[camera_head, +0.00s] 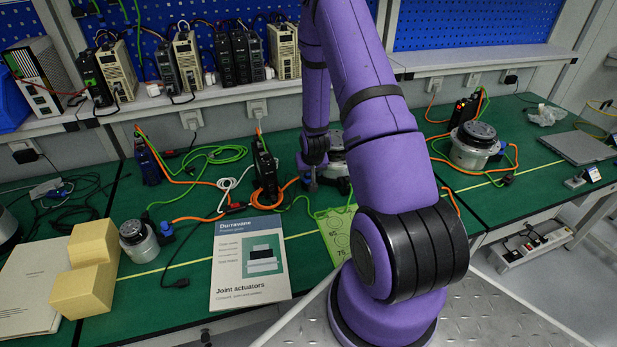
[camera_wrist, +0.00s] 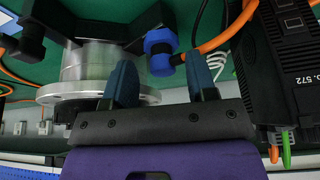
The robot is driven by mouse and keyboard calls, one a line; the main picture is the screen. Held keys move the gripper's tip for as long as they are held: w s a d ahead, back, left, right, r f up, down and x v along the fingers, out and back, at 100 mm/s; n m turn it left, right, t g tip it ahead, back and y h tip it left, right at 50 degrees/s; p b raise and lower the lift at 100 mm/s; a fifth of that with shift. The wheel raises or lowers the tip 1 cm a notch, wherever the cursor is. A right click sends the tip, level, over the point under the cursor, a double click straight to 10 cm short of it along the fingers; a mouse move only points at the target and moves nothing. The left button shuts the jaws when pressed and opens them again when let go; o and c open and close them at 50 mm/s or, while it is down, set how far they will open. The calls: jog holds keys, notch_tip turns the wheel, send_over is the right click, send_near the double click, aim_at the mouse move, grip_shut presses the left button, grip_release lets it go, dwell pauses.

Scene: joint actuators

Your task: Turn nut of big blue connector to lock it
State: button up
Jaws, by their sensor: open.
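My gripper (camera_wrist: 160,82) is open, with one blue-tipped finger on each side of the connector in the picture. I cannot tell whether either finger touches the nut. In the head view, my gripper (camera_head: 314,184) is small and partly hidden beside an actuator (camera_head: 333,160) behind my arm; the connector there is hidden.
A black drive box (camera_wrist: 290,65) stands close on the right in the wrist view. In the head view, a small actuator (camera_head: 139,242), a booklet (camera_head: 250,265) and yellow blocks (camera_head: 88,270) lie on the green bench. Another actuator (camera_head: 472,147) stands right. Cables cross the bench.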

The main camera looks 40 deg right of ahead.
aim_at(307, 177)
jog(key=shift+x, duration=2.05)
jog(key=c, duration=0.7)
jog(key=shift+o, duration=0.2)
jog(key=shift+w+a+m+g+h, duration=0.15)
jog(key=shift+m+h, duration=0.1)
jog(key=shift+m, duration=0.4)
jog(key=shift+w+a+m+g+h, duration=0.15)
jog(key=shift+m+h, duration=0.1)
jog(key=shift+m, duration=0.4)
jog(key=shift+m+g+h, duration=0.4)
jog(key=shift+m, duration=1.2)
